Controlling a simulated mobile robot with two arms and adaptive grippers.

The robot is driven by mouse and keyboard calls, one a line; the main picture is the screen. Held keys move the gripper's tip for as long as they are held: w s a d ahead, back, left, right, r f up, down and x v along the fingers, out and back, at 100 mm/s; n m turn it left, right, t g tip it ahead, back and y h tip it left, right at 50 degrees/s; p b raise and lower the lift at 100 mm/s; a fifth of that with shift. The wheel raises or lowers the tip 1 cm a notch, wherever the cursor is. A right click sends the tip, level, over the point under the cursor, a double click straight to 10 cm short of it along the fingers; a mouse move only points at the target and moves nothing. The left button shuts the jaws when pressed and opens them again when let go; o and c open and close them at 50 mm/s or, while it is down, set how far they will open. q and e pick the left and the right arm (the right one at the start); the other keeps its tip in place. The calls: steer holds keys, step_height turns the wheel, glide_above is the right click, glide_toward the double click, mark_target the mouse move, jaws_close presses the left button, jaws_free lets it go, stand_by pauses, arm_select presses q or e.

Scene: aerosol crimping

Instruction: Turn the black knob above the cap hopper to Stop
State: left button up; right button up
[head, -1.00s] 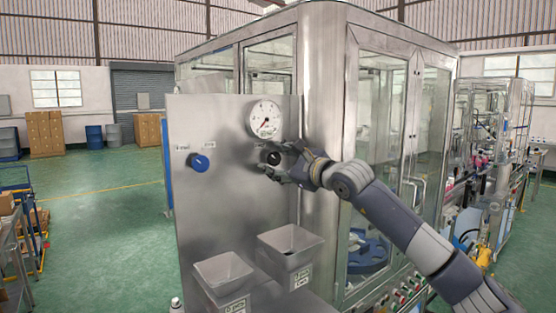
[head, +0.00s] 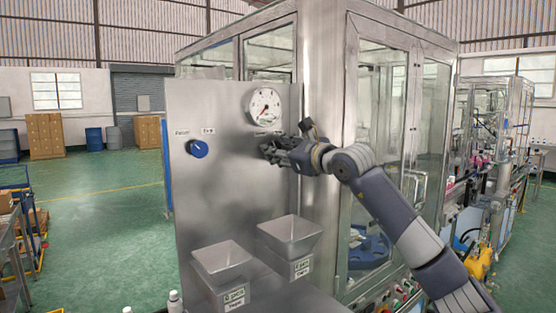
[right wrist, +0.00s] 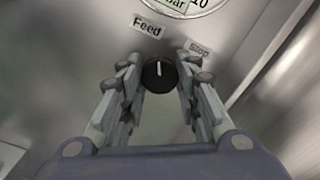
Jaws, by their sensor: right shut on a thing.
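The black knob (right wrist: 158,75) is on the steel panel (head: 225,200), between the labels Feed (right wrist: 147,27) and Stop (right wrist: 199,49) in the right wrist view. Its white mark points nearly straight up in that view, between the two labels. My right gripper (right wrist: 157,78) is shut on the knob, with a finger on each side. In the head view the right gripper (head: 273,151) covers the knob, just below the round gauge (head: 265,106). Two metal hoppers, a left one (head: 222,262) and a right one (head: 291,238), stand below. My left gripper is not in view.
A blue knob (head: 198,149) with two labels sits further left on the same panel. The glass-doored machine cabinet (head: 380,130) stands right behind the panel, beside my right arm. The panel face between the knobs and hoppers is clear.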

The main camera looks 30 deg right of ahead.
steer(key=shift+r+m+b, duration=0.15)
steer(key=shift+m+b, duration=2.9)
steer(key=shift+m, duration=4.25)
steer(key=o, duration=1.1)
